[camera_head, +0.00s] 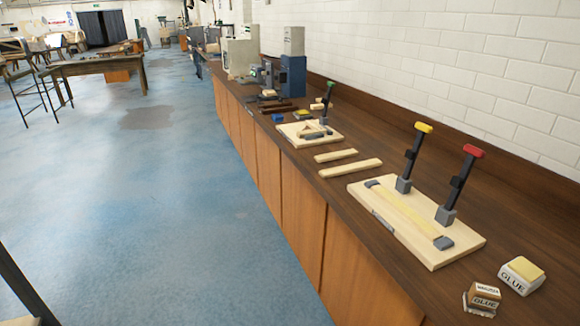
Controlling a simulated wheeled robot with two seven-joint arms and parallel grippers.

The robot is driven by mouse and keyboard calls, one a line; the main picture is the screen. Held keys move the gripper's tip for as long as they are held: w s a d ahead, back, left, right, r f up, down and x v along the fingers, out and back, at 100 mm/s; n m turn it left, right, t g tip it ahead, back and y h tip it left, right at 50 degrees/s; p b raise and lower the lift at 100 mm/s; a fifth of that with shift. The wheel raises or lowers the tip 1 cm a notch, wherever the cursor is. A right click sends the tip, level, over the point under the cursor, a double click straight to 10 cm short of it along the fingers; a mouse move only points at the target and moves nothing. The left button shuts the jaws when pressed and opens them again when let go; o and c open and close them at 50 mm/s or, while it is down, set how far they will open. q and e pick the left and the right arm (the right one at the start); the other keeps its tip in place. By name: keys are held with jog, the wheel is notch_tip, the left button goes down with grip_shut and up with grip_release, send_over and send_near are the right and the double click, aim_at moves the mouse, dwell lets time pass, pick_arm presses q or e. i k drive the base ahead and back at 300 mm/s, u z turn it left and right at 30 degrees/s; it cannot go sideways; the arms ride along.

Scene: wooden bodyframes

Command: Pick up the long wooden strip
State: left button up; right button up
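Two loose pale wooden strips lie flat on the long brown counter. The longer, nearer strip (351,168) lies just behind the large clamp board, and a shorter strip (336,155) lies beyond it, apart from it. Another long pale strip (404,212) lies on the clamp board (447,251), between grey end blocks. Two upright clamps stand on that board, one with a yellow handle (423,127) and one with a red handle (473,150). Neither of my grippers is in view.
Two glue boxes, one yellow-topped (522,274) and one brown (482,297), sit at the counter's near end. A smaller board (309,134) with wooden pieces and a green-handled clamp stands farther back. A white brick wall (480,70) borders the counter; blue floor (180,220) is open at left.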

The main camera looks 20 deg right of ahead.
aim_at(348, 169)
jog(key=u, duration=0.15)
jog(key=i, duration=1.9)
jog(key=z, duration=2.75)
